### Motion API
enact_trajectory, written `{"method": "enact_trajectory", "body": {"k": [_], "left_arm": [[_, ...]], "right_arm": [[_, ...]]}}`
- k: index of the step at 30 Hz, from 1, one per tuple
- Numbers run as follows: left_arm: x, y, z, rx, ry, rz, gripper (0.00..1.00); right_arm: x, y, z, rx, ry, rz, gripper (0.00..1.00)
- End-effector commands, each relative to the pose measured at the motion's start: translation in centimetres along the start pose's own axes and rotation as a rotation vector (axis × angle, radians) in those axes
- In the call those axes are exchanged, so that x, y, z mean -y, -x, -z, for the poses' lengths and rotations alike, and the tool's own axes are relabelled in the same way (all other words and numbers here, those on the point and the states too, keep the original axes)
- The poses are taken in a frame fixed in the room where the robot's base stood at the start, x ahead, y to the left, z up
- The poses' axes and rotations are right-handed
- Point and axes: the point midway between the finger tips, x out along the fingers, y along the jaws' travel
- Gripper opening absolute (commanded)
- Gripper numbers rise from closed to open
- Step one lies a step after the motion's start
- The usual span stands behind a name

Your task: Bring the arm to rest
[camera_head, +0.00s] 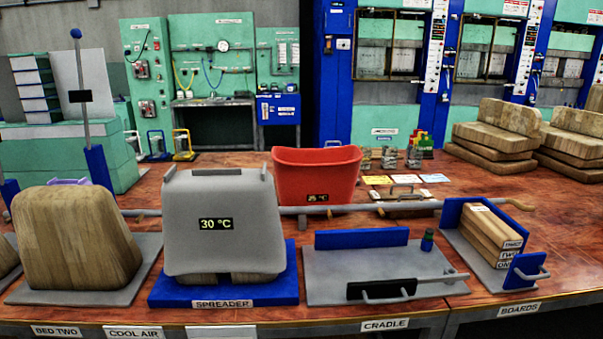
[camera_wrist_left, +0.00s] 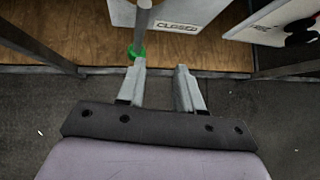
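My left gripper (camera_wrist_left: 160,70) shows in the left wrist view. Its two grey fingers are apart with nothing between them, so it is open and empty. It points toward the edge of a wooden surface (camera_wrist_left: 95,40), with dark grey floor below. A grey rod with a green collar (camera_wrist_left: 138,52) stands near the left fingertip; I cannot tell whether they touch. Neither gripper can be made out in the head view. My right gripper is in neither view.
A panel marked CLOSED (camera_wrist_left: 185,12) stands beyond the fingers. On the bench, a grey cover reading 30 °C (camera_head: 218,190) sits over the SPREADER base (camera_head: 285,288). The CRADLE plate (camera_head: 345,268), labelled boards (camera_head: 490,235) and red bin (camera_head: 315,175) stand to its right and behind.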

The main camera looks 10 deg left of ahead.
Motion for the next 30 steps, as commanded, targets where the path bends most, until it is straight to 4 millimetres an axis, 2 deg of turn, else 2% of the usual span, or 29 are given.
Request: {"method": "enact_trajectory", "body": {"k": [1,5,6,9,13,15,17,21,25,30], "left_arm": [[3.0,-0.3,1.4,-0.004,0.097,0.046,0.36],[11.9,-0.1,4.7,-0.018,0.486,0.166,0.36],[14.9,0.4,5.6,-0.030,0.645,0.202,0.36],[21.1,2.3,7.2,-0.071,1.058,0.265,0.36],[26.4,5.5,8.2,-0.139,1.598,0.293,0.36],[28.0,7.3,8.4,-0.172,1.883,0.286,0.36],[28.7,8.9,8.4,-0.196,2.113,0.271,0.36],[28.8,11.8,8.4,-0.224,2.542,0.227,0.36],[28.1,13.6,8.4,-0.229,2.776,0.200,0.36],[27.8,14.2,8.4,-0.230,2.869,0.189,0.36]], "right_arm": [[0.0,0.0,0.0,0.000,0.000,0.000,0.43],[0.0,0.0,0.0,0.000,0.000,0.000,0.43],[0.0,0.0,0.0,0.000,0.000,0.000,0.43],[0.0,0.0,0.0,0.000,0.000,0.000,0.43],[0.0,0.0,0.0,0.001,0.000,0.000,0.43],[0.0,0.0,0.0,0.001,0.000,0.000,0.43],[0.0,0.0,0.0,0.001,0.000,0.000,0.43],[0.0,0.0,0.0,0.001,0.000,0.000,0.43],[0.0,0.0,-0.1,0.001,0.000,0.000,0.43],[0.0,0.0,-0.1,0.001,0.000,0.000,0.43]]}}
